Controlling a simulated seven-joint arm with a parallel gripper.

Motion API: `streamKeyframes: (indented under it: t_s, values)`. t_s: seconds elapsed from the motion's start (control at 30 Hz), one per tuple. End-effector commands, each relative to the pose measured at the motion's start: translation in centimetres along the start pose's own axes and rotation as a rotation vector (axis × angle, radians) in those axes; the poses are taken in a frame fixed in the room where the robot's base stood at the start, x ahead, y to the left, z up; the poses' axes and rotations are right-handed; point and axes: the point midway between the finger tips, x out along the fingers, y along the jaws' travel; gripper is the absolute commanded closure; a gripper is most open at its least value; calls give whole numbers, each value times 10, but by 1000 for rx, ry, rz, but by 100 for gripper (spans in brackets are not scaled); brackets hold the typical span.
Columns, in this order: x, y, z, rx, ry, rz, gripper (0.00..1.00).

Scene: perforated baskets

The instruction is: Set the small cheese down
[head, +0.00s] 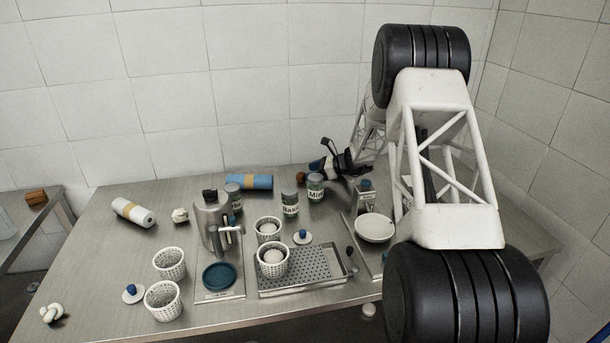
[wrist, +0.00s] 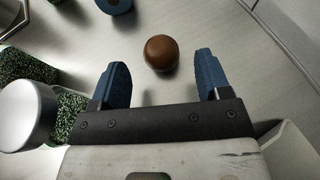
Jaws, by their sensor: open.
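A small round brown ball, which may be the small cheese, (wrist: 161,53) rests on the metal table, just beyond and between my fingertips in the wrist view. In the head view the brown ball (head: 300,177) is at the back of the table, left of my gripper (head: 319,160). My gripper (wrist: 161,72) is open, its blue fingers apart with nothing between them. I cannot tell whether one of these is the small cheese.
Herb jars (head: 290,203) stand close to my gripper; green-flecked jars (wrist: 25,66) are at left in the wrist view. A blue roll (head: 250,182) lies behind. A metal machine (head: 213,222), empty baskets (head: 163,300) and a white bowl (head: 374,229) stand further forward.

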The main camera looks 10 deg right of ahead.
Motion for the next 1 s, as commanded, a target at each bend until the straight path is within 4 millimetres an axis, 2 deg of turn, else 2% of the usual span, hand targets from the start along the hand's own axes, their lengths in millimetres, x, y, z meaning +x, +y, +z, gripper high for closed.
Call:
streamKeyframes:
  t_s: [0.2, 0.43, 0.63, 1.0]
  values:
    - [-37, 0, 0, 0, 0, -2, 30]
    - [-63, 0, 0, 1, 0, 0, 30]
    - [-72, 0, 0, 1, 0, 0, 30]
    - [-72, 0, 0, 0, 0, 0, 30]
